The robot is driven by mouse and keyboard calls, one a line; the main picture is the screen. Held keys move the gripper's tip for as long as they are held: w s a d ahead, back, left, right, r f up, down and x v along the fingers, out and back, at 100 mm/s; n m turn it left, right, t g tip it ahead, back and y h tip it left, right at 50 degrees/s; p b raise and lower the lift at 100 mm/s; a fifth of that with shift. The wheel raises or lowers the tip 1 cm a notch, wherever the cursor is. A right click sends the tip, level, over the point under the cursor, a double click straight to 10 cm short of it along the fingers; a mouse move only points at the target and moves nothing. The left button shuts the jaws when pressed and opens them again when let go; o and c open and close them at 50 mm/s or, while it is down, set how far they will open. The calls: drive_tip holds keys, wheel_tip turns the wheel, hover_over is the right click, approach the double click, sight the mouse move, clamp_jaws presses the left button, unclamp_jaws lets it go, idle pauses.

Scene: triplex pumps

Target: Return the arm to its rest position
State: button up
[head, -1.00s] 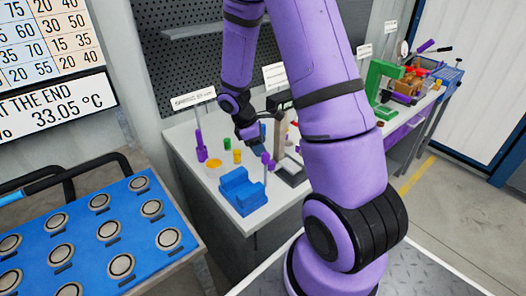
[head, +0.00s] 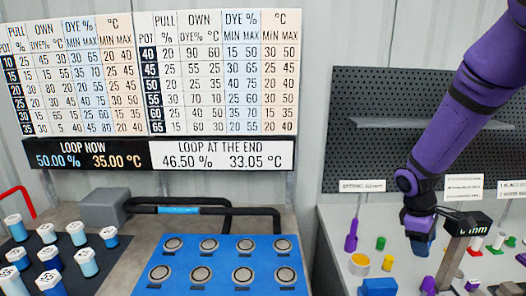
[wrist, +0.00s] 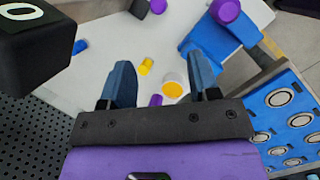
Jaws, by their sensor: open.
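My purple arm (head: 460,120) comes in from the upper right of the head view and bends down over the bench. My gripper (head: 420,238) hangs above the bench, left of a black-headed gauge marked in mm (head: 466,225). In the wrist view my gripper (wrist: 160,85) has its two blue fingers spread wide apart with nothing between them held. A yellow cylinder (wrist: 146,67) and a white-rimmed yellow dish (wrist: 173,89) show beyond the fingers on the bench.
A blue block (head: 378,287) and a purple post (head: 351,236) stand on the bench (head: 335,222). A perforated panel with a shelf (head: 430,123) rises behind. A blue tray with round sockets (head: 228,270) and several blue pots (head: 84,262) are at left.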

drive_tip(key=s+a+r+m+t+y, duration=0.1)
drive_tip(key=s+a+r+m+t, duration=0.15)
drive_tip(key=r, duration=0.55)
drive_tip(key=s+a+r+m+t, duration=0.15)
drive_tip(key=s+a+r, duration=0.25)
drive_tip(key=r, duration=0.4)
drive_tip(key=s+a+r+m+t+y, duration=0.1)
drive_tip(key=s+a+r+m, duration=0.1)
drive_tip(key=s, duration=0.4)
drive_tip(key=s+a+r+m+t+y, duration=0.1)
drive_tip(key=s+a+r+m, duration=0.1)
drive_tip(key=s+a+r, duration=0.2)
drive_tip(key=shift+s+a+r+t, duration=0.3)
drive_tip(key=shift+s+r+t, duration=0.1)
drive_tip(key=shift+s+r, duration=0.6)
